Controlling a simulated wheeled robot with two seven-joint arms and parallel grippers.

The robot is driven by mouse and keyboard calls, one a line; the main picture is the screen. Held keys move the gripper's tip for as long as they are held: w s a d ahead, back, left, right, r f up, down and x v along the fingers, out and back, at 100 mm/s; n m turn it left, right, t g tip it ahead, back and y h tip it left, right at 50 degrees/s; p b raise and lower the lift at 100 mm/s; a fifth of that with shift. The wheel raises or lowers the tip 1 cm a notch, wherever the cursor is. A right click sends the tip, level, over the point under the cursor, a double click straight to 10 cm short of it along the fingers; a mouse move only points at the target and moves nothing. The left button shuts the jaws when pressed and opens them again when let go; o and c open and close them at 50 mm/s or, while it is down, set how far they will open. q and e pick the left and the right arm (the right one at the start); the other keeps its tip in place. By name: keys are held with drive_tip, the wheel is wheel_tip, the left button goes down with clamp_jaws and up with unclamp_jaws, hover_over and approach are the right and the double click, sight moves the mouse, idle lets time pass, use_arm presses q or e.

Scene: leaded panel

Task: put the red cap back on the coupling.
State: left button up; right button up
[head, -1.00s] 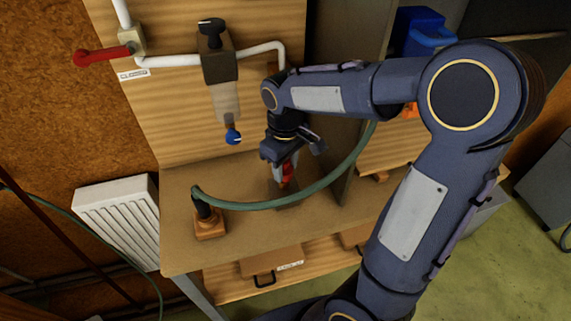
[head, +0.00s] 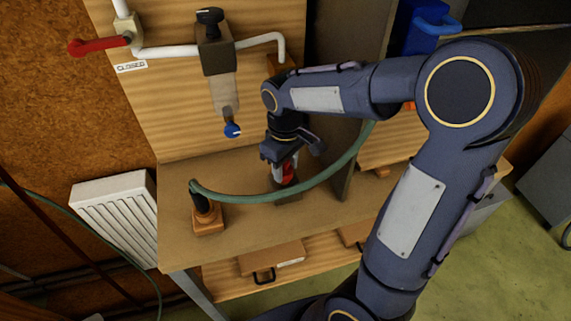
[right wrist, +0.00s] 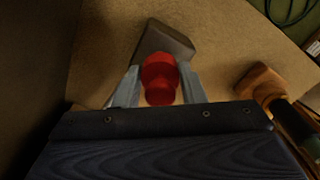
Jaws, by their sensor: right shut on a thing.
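The red cap (right wrist: 160,80) is between the fingers of my right gripper (right wrist: 158,88), which is shut on it. In the head view the red cap (head: 289,172) shows just below the right gripper (head: 284,170). A grey block (right wrist: 168,38) on the bench lies beneath and beyond the cap in the right wrist view; it looks like the base of the coupling. The cap hides part of it, so I cannot tell whether they touch. My left gripper is not in view.
A green hose (head: 255,199) arches from a black fitting on a wooden block (head: 208,221) across the bench (head: 236,232), passing close to the right gripper. A filter with a blue knob (head: 232,131) hangs on the back panel. A dark upright panel (head: 343,170) stands right of the gripper.

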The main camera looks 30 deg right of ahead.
drive_tip(key=shift+f, duration=0.4)
drive_tip(key=o, duration=1)
drive_tip(key=shift+o, duration=0.2)
wheel_tip(320, 180, up, 8)
drive_tip(key=shift+f, duration=0.1)
drive_tip(key=s+a+f+m+t+y, duration=0.1)
drive_tip(key=s+a+m+t+y, duration=0.1)
drive_tip(key=s, duration=0.6)
drive_tip(key=s+a+f+m+t+y, duration=0.1)
drive_tip(key=s+a+m+t, duration=0.1)
drive_tip(key=s, duration=0.6)
drive_tip(key=shift+s+a+f+m+t+y, duration=0.15)
drive_tip(key=shift+s+f+m+t+y, duration=0.2)
drive_tip(key=shift+m+t, duration=0.45)
